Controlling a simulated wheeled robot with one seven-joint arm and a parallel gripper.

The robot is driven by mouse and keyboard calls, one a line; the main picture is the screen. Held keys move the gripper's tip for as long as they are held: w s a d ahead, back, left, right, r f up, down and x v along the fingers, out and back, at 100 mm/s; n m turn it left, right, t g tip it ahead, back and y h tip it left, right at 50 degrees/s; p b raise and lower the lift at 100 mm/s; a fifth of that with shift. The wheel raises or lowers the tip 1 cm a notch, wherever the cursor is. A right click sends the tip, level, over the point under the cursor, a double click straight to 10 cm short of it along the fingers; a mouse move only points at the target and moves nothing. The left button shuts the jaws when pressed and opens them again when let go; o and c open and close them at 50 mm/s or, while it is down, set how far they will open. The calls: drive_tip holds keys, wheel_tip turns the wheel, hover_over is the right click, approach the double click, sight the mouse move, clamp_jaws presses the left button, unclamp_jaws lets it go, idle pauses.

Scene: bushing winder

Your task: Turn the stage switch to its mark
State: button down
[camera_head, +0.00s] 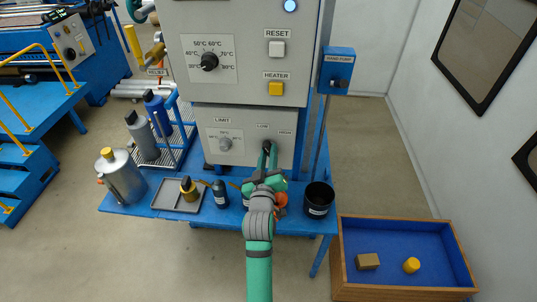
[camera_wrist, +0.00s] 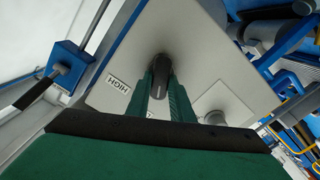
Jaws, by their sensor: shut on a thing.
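The stage switch (camera_wrist: 161,68) is a dark knob on the lower grey cabinet panel, between the LOW and HIGH labels. In the wrist view it sits between my two green fingers, with the HIGH label (camera_wrist: 119,86) beside it. In the head view my gripper (camera_head: 268,153) reaches up to the panel and is shut on the knob, which is mostly hidden by the fingers. The LOW label (camera_head: 262,126) and HIGH label (camera_head: 285,132) show above it. The knob's exact pointing direction and its mark are hard to make out.
A limit dial (camera_head: 225,143) is left of the switch. Above are the temperature dial (camera_head: 209,61), RESET button (camera_head: 276,48) and yellow HEATER button (camera_head: 276,88). A black cup (camera_head: 318,200), a dark bottle (camera_head: 220,194) and a tray (camera_head: 166,203) stand on the blue bench below.

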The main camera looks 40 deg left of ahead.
drive_tip(key=c, duration=1.6)
unclamp_jaws()
drive_tip(key=shift+o, duration=0.2)
drive_tip(key=v, duration=1.1)
drive_tip(key=shift+a, duration=0.1)
drive_tip(key=s+d+f+m+h, duration=0.2)
drive_tip(key=s+d+f+m, duration=0.15)
drive_tip(key=s+d, duration=0.35)
drive_tip(key=s+d+f+m+h, duration=0.3)
drive_tip(key=s+d+f, duration=0.2)
drive_tip(key=d, duration=0.5)
drive_tip(key=s+d+f+m+h, duration=0.2)
drive_tip(key=s+d+f+m, duration=0.1)
drive_tip(key=s+d+f, duration=0.4)
drive_tip(key=s+d+r+m+h, duration=0.2)
drive_tip(key=s+d+r+m, duration=0.1)
drive_tip(key=s+d, duration=0.4)
drive_tip(key=shift+s+d+r+h, duration=0.2)
drive_tip(key=shift+s+d+h, duration=0.15)
drive_tip(key=shift+s, duration=0.7)
